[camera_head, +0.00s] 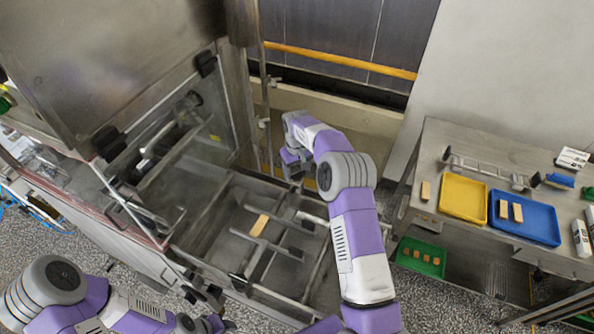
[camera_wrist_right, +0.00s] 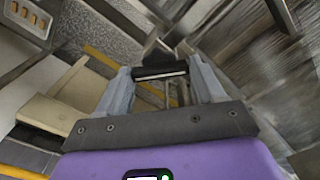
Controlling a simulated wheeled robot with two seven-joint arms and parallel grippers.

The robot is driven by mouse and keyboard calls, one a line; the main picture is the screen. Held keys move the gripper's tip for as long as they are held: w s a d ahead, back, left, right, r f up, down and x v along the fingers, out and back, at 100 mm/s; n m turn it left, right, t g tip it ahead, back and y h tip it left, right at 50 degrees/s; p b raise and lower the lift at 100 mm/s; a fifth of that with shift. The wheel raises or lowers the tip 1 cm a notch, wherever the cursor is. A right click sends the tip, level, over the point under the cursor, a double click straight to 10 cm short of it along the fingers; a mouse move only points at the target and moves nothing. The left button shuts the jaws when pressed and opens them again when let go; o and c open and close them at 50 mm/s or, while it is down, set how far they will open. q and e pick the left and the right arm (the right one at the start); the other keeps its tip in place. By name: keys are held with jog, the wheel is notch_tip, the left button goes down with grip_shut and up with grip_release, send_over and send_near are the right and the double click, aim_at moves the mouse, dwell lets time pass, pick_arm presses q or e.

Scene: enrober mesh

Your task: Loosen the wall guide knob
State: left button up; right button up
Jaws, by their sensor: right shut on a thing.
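My right gripper (camera_head: 290,172) is at the back edge of the metal machine bed, beside the upright rod. In the right wrist view its two grey fingers (camera_wrist_right: 162,78) are shut on a black knob (camera_wrist_right: 158,60), which lies between the fingertips. I take this as the wall guide knob; in the head view the gripper and arm hide it. My left arm comes in at the bottom left of the head view. The left gripper (camera_head: 212,324) shows only in part at the bottom edge, and its jaws cannot be made out.
The machine bed holds metal bars and a tan block (camera_head: 259,225). A steel hood (camera_head: 110,50) stands at the left. On the right table (camera_head: 450,134) are a yellow tray (camera_head: 463,197) and a blue tray (camera_head: 535,232). A green tray (camera_head: 421,257) sits lower, with several small blocks.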

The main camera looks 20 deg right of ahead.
aim_at(297, 173)
jog(key=n, duration=0.3)
jog(key=shift+n, duration=0.3)
jog(key=shift+r+n, duration=0.1)
jog(key=shift+n, duration=1.9)
jog(key=o, duration=1)
jog(key=shift+o, duration=0.2)
notch_tip(297, 173, up, 8)
jog(key=shift+f, duration=0.25)
jog(key=shift+f, duration=0.1)
